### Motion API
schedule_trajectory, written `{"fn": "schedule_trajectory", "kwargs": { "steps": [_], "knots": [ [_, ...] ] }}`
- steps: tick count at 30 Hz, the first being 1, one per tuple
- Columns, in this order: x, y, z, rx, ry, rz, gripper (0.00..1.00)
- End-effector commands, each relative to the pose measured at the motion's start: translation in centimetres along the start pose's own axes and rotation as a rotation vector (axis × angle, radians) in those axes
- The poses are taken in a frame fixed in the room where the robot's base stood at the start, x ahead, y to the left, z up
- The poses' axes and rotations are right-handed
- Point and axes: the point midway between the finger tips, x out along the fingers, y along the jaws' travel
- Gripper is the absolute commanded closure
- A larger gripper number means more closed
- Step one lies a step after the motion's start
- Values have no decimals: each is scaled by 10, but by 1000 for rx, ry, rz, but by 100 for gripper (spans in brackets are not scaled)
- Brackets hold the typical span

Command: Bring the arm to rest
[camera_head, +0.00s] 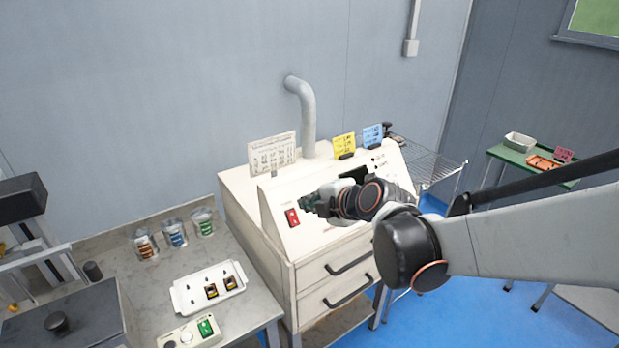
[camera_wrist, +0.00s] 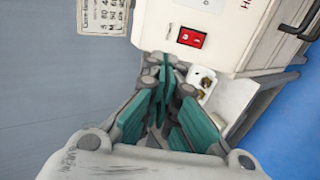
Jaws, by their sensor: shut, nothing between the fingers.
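My gripper (camera_head: 309,203) is at the front of the cream control cabinet (camera_head: 240,197) in the head view, close to its red switch (camera_head: 293,217). In the wrist view my gripper (camera_wrist: 163,75) has its green-padded fingers together with nothing between them. The red switch (camera_wrist: 191,37) shows just beyond the fingertips there, and a gap or contact with the cabinet cannot be told. My arm reaches in from the right of the head view, bent at the elbow, and hides part of the cabinet's sloped panel.
A white tray (camera_head: 184,295) with small parts lies on the grey bench (camera_head: 150,278) at left, near several cans (camera_head: 175,236) and a small box with a green switch (camera_head: 207,327). Cards stand on the cabinet top. A wire rack (camera_head: 428,163) and green table (camera_head: 541,168) stand at right.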

Motion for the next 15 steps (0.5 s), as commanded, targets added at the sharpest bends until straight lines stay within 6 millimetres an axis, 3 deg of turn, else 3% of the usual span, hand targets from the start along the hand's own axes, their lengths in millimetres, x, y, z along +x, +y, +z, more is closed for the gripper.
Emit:
{"fn": "schedule_trajectory", "kwargs": {
  "steps": [4, 8, 15],
  "knots": [
    [-4, -2, 1, 22, -4, -5, 100],
    [-21, -11, 4, 152, -26, -33, 100],
    [-82, -50, 14, 617, -137, -112, 100]
  ]
}}
